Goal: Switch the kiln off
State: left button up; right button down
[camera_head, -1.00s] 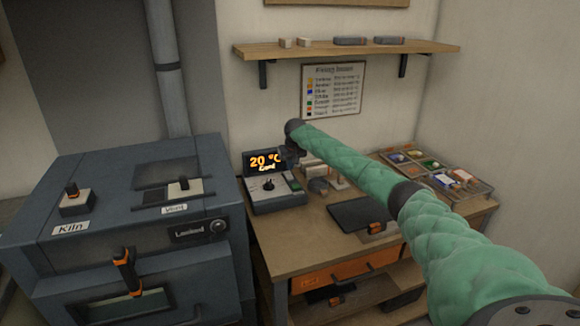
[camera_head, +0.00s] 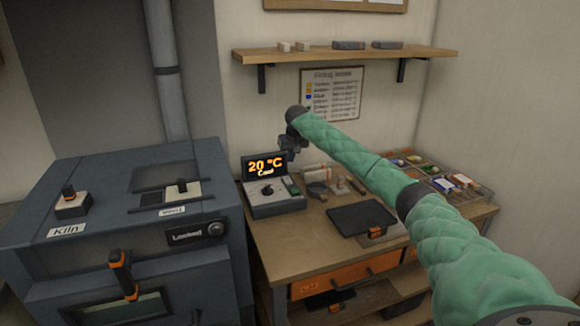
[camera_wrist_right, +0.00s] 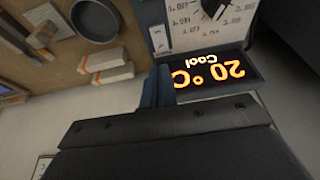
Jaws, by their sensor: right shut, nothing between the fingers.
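The dark blue-grey kiln (camera_head: 110,238) stands at the left. On its top, a dark switch with an orange band (camera_head: 69,195) stands on a pale base behind the "Kiln" label (camera_head: 66,230). The controller (camera_head: 273,207) on the bench has a dial (camera_head: 267,190) and a lit display (camera_head: 266,167) reading 20 °C and "Cool". The display also shows upside down in the right wrist view (camera_wrist_right: 208,79). My right gripper (camera_head: 289,152) is shut and empty, at the upper right of the display, well right of the kiln switch. My left gripper is not in view.
A vent slider (camera_head: 182,188) and an orange-banded door handle (camera_head: 122,273) are also on the kiln. A dark tray (camera_head: 361,219) and a paint box (camera_head: 460,183) lie on the bench. A wall shelf (camera_head: 350,54) is above. The air over the kiln top is clear.

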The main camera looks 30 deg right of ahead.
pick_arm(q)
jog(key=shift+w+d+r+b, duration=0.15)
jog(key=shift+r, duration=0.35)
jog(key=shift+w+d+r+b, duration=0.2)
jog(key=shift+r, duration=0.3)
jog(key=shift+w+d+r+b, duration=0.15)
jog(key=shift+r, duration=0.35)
pick_arm(e)
jog(key=shift+v, duration=1.8)
jog(key=w+a+r+t+y+b, duration=0.1)
jog(key=w+a, duration=0.2)
jog(key=a, duration=0.2)
jog(key=w+a+t+y+b, duration=0.1)
jog(key=w+a+y, duration=0.15)
jog(key=a, duration=0.25)
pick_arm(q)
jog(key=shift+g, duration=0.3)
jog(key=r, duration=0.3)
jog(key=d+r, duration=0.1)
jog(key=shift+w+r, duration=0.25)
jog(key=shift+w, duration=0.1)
pick_arm(e)
jog(key=s+d+g+h, duration=0.2)
jog(key=s+d+h, duration=0.1)
jog(key=d, duration=0.7)
jog(key=shift+s+d+f, duration=0.15)
jog(key=shift+s+f, duration=0.15)
jog(key=shift+s, duration=0.35)
jog(key=shift+h, duration=0.25)
